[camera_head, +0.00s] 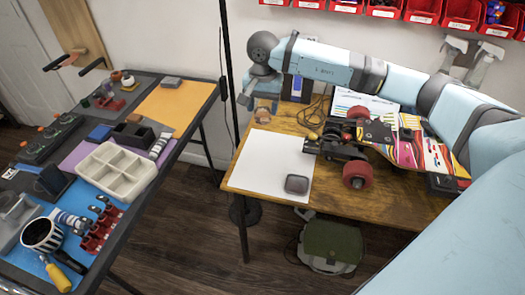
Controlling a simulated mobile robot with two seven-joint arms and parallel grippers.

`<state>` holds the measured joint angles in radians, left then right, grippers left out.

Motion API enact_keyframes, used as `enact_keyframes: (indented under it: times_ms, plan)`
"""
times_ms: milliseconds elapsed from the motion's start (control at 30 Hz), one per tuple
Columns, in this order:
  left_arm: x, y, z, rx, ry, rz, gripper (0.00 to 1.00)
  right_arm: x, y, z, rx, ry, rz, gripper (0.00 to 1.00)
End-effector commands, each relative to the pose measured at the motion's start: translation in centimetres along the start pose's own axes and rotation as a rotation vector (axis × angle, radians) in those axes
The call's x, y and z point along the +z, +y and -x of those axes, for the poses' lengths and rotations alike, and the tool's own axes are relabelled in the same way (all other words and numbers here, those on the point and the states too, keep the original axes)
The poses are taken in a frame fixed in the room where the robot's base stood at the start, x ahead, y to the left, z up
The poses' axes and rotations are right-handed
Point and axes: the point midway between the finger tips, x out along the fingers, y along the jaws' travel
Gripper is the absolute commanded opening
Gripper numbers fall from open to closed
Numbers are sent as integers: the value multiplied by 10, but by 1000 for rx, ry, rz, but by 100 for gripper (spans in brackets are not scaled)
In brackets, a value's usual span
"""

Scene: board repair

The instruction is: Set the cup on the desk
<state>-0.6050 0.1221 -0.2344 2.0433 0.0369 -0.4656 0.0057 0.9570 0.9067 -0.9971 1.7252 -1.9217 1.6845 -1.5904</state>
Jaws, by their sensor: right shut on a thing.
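My right arm reaches in from the right over the wooden desk (400,206). Its right gripper (262,104) points down above the desk's back left corner and is shut on a small tan thing (262,116). This thing may be the cup, but it is too small and too covered to be sure. I cannot tell whether it touches the desk. My left gripper is not in view.
A white sheet (262,160) with a small grey box (297,185) covers the desk's left part. A skateboard (405,150) with red wheels lies to its right. The left table (125,215) is crowded with tools and trays. A thin black pole rises between the tables.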

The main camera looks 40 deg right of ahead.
Motion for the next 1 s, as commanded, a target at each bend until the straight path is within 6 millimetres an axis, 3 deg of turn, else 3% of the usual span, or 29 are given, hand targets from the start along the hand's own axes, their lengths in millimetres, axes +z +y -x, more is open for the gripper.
enact_keyframes:
  times_ms: [167,600,1000]
  plan:
    - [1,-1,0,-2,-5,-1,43,0,1,-32,4,-3,-6,35]
    - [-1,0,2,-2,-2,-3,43,0,1,-137,3,-3,-5,35]
    - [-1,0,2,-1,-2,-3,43,1,1,-173,2,-2,-3,35]
